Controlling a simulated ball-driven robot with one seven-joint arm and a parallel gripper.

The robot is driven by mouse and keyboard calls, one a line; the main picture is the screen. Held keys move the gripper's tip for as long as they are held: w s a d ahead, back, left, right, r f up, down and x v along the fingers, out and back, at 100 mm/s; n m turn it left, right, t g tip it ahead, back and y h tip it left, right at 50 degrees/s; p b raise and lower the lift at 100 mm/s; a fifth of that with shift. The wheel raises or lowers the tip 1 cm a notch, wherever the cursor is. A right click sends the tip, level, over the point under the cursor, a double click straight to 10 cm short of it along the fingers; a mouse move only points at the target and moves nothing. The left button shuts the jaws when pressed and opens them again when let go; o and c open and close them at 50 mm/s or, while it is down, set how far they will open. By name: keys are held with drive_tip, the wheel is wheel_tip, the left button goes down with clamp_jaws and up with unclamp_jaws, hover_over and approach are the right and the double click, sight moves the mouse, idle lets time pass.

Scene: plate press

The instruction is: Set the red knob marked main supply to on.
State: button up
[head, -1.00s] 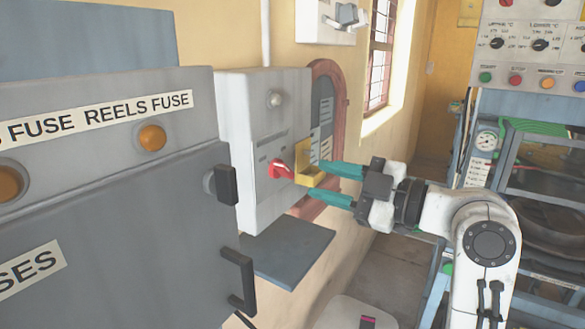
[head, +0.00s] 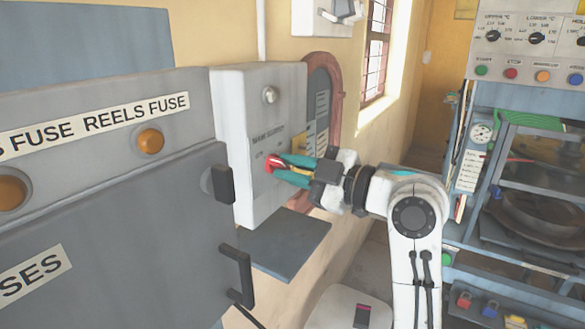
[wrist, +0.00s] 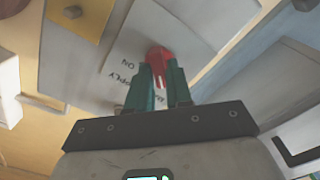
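The red knob (head: 271,164) is on the front of a pale wall box (head: 240,150) lettered main supply. In the wrist view the red knob (wrist: 157,54) sits between my two teal fingertips, next to the word ON on a light label (wrist: 126,72). My gripper (head: 285,169) reaches in from the right; its fingers lie close on both sides of the knob and look closed on it. The fingers hide part of the knob, so I cannot tell which mark it points to.
A grey fuse cabinet (head: 110,220) with black handles stands close on the left. A grey shelf (head: 285,247) juts out below the box. A yellow plate (wrist: 88,18) shows near the label. The press (head: 525,190) stands at the right.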

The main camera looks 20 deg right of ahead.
clamp_jaws()
drive_tip(key=m+p, duration=0.1)
drive_tip(key=m, duration=0.3)
drive_tip(key=shift+r+m+p, duration=0.1)
drive_tip(key=shift+m+p, duration=0.3)
drive_tip(key=m+p, duration=0.2)
drive_tip(key=m, duration=0.1)
drive_tip(key=shift+w+m, duration=0.1)
drive_tip(key=shift+m, duration=0.2)
drive_tip(key=m+p, duration=0.3)
drive_tip(key=m, duration=0.2)
drive_tip(key=shift+d+r, duration=0.1)
drive_tip(key=shift+m+p, duration=1.6)
drive_tip(key=shift+m, duration=0.7)
drive_tip(key=shift+d, duration=0.1)
drive_tip(key=shift+o, duration=2.1)
unclamp_jaws()
